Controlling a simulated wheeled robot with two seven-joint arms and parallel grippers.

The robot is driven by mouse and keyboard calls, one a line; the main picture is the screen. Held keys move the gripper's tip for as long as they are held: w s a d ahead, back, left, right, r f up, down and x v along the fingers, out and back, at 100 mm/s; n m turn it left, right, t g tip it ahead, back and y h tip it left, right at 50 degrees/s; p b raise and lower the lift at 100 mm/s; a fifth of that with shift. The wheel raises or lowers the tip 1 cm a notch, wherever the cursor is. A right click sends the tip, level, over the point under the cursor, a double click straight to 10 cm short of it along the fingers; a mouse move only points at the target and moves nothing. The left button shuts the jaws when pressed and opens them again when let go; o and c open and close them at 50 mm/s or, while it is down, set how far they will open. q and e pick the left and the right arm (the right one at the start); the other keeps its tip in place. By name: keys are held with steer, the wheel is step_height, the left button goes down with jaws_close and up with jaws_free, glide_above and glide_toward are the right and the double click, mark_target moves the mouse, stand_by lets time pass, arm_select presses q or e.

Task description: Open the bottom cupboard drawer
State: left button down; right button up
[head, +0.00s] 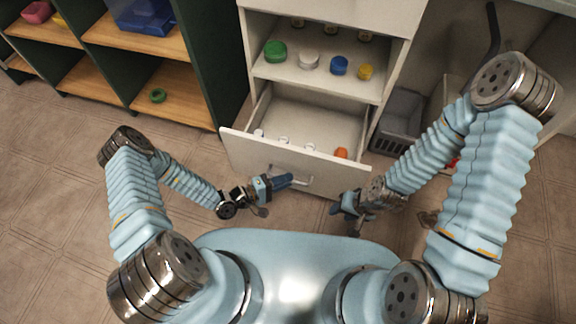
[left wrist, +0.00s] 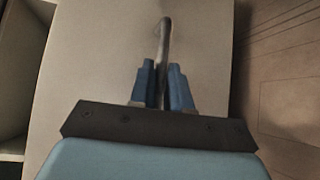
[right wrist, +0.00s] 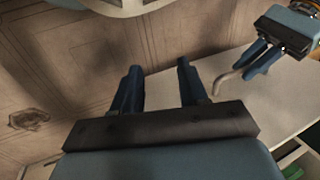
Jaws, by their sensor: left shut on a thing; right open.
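The bottom cupboard drawer (head: 240,146) stands pulled out from the cupboard. Several small things lie inside it, among them an orange one (head: 341,153) at the front right. My left gripper (head: 289,180) is at the drawer's front face and is shut on the bar handle (left wrist: 165,38), which passes between its fingers in the left wrist view (left wrist: 163,85). My right gripper (head: 340,207) is open and empty, just in front of the drawer's right end, and its spread fingers show in the right wrist view (right wrist: 157,85). The handle (right wrist: 226,80) also shows there.
Above the drawer, a shelf (head: 325,82) bears several lidded jars. A green and wood shelf unit (head: 120,45) stands at left. A grey crate (head: 400,115) stands right of the cupboard. Tiled floor is free at left.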

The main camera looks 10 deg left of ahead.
arm_select(q)
steer(key=s+a+p, duration=0.1)
steer(key=s+p, duration=0.1)
steer(key=s, duration=0.4)
steer(key=shift+s+a, duration=0.2)
arm_select(e)
steer(key=shift+s+a+r, duration=0.15)
steer(key=shift+a+r, duration=0.05)
steer(key=shift+r, duration=0.3)
steer(key=shift+s+a+r, duration=0.1)
steer(key=shift+a+r, duration=0.1)
steer(key=shift+r, duration=0.35)
steer(key=shift+s+a+r, duration=0.15)
steer(key=shift+a+r, duration=0.05)
steer(key=shift+r, duration=0.3)
arm_select(q)
steer(key=c, duration=1.2)
jaws_free()
steer(key=shift+o, duration=0.2)
steer(key=v, duration=1.3)
steer(key=shift+s+a, duration=0.3)
arm_select(e)
steer(key=shift+d+f, duration=0.1)
steer(key=shift+f, duration=0.05)
